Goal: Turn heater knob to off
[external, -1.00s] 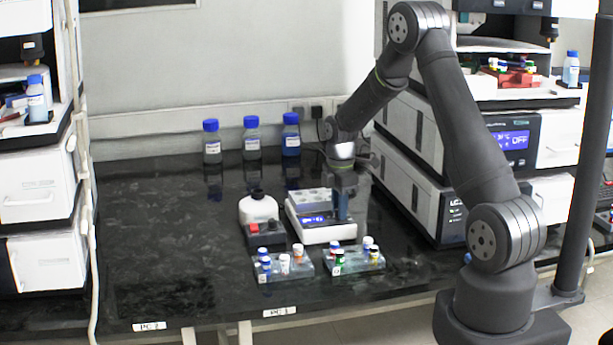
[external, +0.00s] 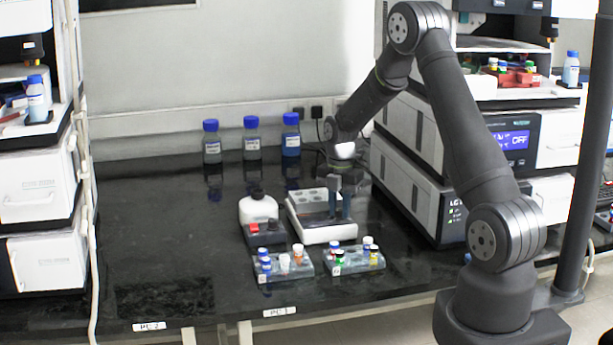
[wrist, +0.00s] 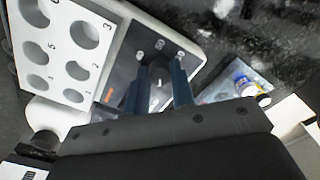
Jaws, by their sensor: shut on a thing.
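The heater (external: 326,236) is a white block with a dark front panel and round wells on top, standing on the black bench in the external view. In the wrist view, the heater's dark panel (wrist: 124,60) lies beside the white numbered well plate (wrist: 58,42). The dark round heater knob (wrist: 158,76) stands between the two blue fingers of my gripper (external: 339,214). My gripper is shut on the knob, pointing down. A pale mark shows on the knob. In the external view the knob is hidden by the fingers, and the panel's display looks dark.
Two vial racks (external: 283,264) (external: 352,262) sit in front. Blue-capped bottles (external: 252,140) stand at the back. The bench's left side is clear.

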